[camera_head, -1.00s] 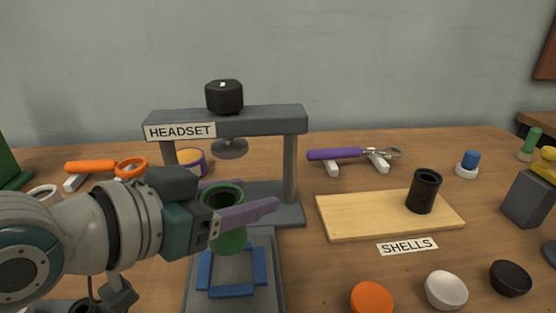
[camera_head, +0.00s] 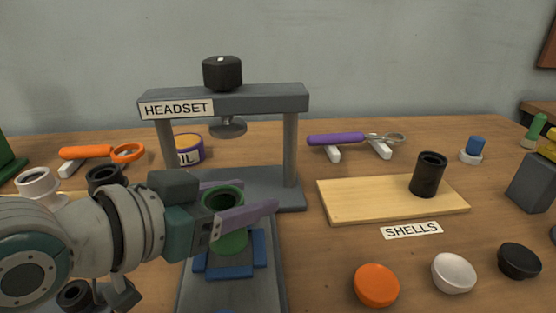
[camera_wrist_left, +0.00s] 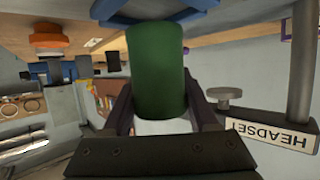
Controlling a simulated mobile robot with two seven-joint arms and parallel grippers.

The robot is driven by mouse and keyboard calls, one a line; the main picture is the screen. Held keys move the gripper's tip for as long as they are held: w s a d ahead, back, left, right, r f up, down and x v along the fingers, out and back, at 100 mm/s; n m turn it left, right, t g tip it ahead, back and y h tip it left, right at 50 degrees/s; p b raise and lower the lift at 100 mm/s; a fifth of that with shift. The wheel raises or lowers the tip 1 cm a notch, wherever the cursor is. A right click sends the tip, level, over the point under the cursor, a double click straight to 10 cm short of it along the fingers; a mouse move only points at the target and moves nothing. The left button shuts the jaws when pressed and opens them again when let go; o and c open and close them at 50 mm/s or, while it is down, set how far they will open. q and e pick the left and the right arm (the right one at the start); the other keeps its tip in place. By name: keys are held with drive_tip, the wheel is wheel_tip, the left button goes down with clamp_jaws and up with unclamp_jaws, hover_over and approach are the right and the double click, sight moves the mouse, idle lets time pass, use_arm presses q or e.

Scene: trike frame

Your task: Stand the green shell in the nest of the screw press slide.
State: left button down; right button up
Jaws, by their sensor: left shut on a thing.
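My left gripper (camera_head: 240,207) is shut on the green shell (camera_head: 232,241), a hollow cylinder held upright with its open end up. The shell is over the slide (camera_head: 231,292) of the screw press, in front of the press frame (camera_head: 291,150). My right gripper is not in view.
The press's HEADSET beam (camera_head: 240,101) and round ram pad (camera_head: 228,127) stand behind my gripper. A black shell (camera_head: 428,175) stands on a wooden board (camera_head: 345,203) at right. Orange (camera_head: 376,285), white (camera_head: 453,272) and black (camera_head: 519,261) caps lie in front. An oil tin (camera_head: 190,150) is behind the press.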

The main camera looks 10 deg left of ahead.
use_arm(q)
drive_tip(key=shift+r+p, duration=0.1)
drive_tip(key=shift+p, duration=0.5)
idle(1.0)
drive_tip(key=shift+f+b, duration=0.8)
drive_tip(key=shift+f, duration=0.2)
drive_tip(key=shift+c, duration=2.1)
unclamp_jaws()
drive_tip(key=o, duration=0.3)
drive_tip(key=p+v, duration=0.2)
drive_tip(key=v, duration=0.8)
